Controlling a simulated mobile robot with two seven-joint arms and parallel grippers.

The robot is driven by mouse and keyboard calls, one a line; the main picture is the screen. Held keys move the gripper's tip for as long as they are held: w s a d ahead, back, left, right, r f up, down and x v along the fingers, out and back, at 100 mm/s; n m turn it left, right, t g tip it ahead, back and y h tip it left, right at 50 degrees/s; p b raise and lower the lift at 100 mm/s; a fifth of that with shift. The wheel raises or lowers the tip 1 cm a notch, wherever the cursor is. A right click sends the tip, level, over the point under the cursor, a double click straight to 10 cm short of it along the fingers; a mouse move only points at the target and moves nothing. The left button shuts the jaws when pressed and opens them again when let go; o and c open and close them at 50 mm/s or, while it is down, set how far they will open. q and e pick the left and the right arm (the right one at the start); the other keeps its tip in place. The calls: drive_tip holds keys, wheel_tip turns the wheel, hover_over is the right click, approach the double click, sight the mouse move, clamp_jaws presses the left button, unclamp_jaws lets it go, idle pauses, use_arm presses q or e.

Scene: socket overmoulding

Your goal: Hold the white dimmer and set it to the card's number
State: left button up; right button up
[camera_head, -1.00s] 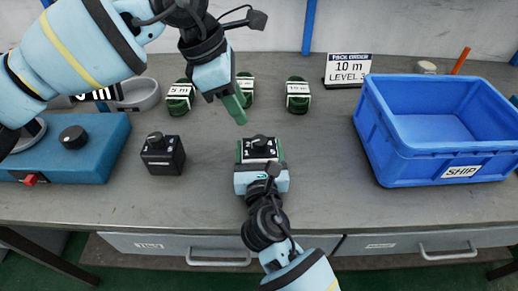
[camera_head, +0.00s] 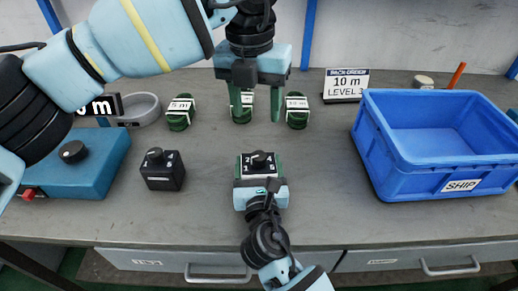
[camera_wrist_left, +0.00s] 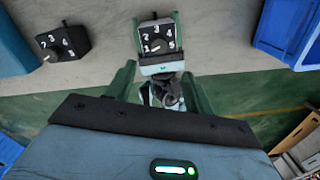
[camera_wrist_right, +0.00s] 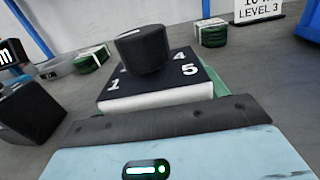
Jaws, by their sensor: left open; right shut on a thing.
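The white dimmer (camera_head: 259,163), a white-sided block with a dark numbered top and black knob, is on the bench in the head view. My right gripper (camera_head: 260,185) is shut on it from the front, and its numbers 1 to 5 show in the left wrist view (camera_wrist_left: 157,36). Its knob mark seems to point towards 1, but is small. My left gripper (camera_head: 260,112) is open and empty, fingers down, above and behind the dimmer; it also shows in the left wrist view (camera_wrist_left: 158,88). The card (camera_head: 346,84) reads 10 m, LEVEL 3.
A black dimmer (camera_head: 162,170) stands left of the white one. A blue machine (camera_head: 92,165) and grey dish (camera_head: 140,108) are further left. Several green coils (camera_head: 180,112) lie at the back. A blue SHIP crate (camera_head: 400,176) is right. Bench between crate and dimmer is clear.

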sight(259, 155)
use_arm(q)
drive_tip(key=shift+s+d+r+n+y, duration=0.1)
drive_tip(key=shift+d+r+n+y, duration=0.05)
drive_tip(key=shift+n, duration=0.5)
drive_tip(key=shift+d+r+n+y, duration=0.1)
drive_tip(key=shift+d+n+y, duration=0.05)
drive_tip(key=shift+n, duration=0.5)
wheel_tip(259, 155, down, 12)
drive_tip(key=c, duration=1)
